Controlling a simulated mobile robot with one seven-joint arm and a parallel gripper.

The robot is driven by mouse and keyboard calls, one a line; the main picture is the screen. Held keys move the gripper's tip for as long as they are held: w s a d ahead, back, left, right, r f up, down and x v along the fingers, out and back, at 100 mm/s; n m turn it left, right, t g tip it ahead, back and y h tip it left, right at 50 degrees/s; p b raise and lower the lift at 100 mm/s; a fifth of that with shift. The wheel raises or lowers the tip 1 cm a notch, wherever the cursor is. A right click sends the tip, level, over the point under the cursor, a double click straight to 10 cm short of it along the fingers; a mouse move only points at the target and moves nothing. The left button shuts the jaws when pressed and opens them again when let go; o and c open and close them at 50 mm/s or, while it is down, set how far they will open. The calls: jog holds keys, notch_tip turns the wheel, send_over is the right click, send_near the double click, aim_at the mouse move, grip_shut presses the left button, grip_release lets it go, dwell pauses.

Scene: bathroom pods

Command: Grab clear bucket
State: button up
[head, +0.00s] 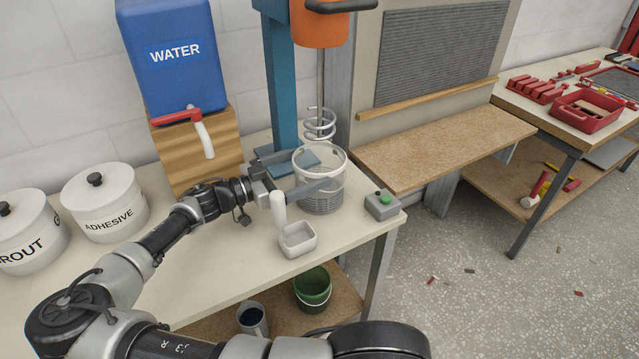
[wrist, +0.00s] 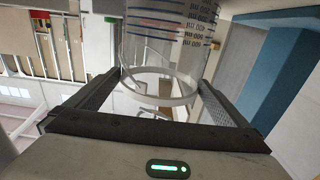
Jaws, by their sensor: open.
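The clear bucket (head: 322,203) stands upright on the bench, under the mixer's whisk. It is see-through, with a pale rim and dark measuring marks. My gripper (head: 318,168) is open, with one finger across the bucket's near side and the other at its far side. In the wrist view the clear bucket (wrist: 165,60) lies between the two fingers of my gripper (wrist: 160,84), with the fingers along its left and right sides. I cannot tell whether either finger touches the wall. The near finger hides part of the bucket in the head view.
The orange mixer (head: 319,25) with its coiled whisk (head: 319,122) is directly above the bucket. A blue water tank (head: 172,60) and adhesive pot (head: 104,203) are left.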

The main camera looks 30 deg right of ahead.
aim_at(339, 156)
jog(key=d, duration=0.4)
jog(key=shift+s+d, duration=0.1)
jog(key=shift+d, duration=0.1)
jog(key=c, duration=1.6)
jog(key=shift+r, duration=0.1)
jog(key=shift+c, duration=0.8)
